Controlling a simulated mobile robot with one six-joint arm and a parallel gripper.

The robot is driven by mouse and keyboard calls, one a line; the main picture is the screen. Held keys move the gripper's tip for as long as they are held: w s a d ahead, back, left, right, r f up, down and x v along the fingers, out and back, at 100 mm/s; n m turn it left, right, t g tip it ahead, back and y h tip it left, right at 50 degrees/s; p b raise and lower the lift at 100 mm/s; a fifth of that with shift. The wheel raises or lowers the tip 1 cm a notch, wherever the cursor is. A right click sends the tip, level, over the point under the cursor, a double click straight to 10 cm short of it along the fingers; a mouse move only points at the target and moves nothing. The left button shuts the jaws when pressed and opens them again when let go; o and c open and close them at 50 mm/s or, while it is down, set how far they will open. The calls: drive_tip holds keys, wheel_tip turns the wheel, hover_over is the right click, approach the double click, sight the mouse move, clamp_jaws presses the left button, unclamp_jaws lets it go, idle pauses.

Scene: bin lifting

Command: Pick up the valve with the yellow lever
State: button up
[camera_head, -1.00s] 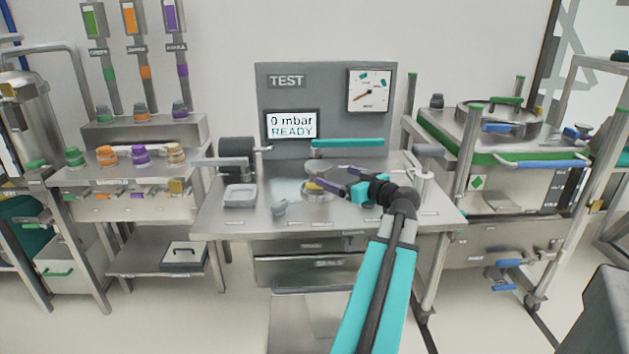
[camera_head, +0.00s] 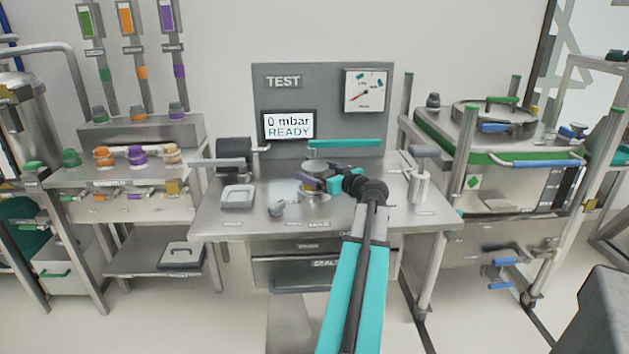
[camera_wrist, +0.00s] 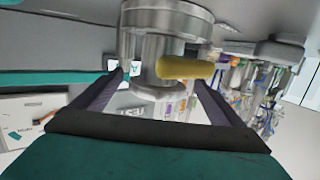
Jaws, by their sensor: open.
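The valve is a short grey metal cylinder with a flange, and it stands on the steel bench in the head view (camera_head: 310,199). Its yellow lever (camera_head: 306,178) is small there and partly covered by my gripper (camera_head: 317,176). In the wrist view the valve body (camera_wrist: 145,45) fills the upper middle, and the yellow lever (camera_wrist: 187,67) points right. My gripper (camera_wrist: 160,80) is open, with one dark finger on each side of the valve body. The fingertips reach near the body and lever; I cannot tell whether they touch.
A grey TEST panel (camera_head: 285,100) stands behind. A steel cylinder (camera_head: 420,186) stands at the right.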

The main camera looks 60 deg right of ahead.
drive_tip(key=shift+w+d, duration=0.1)
drive_tip(key=shift+w, duration=0.05)
drive_tip(key=x, duration=0.2)
drive_tip(key=p+x, duration=0.1)
drive_tip(key=x, duration=0.1)
drive_tip(key=shift+d+r, duration=0.15)
drive_tip(key=shift+r, duration=0.1)
drive_tip(key=shift+w+d+f, duration=0.1)
drive_tip(key=shift+w+f, duration=0.05)
drive_tip(key=shift+w, duration=0.25)
drive_tip(key=c, duration=1.9)
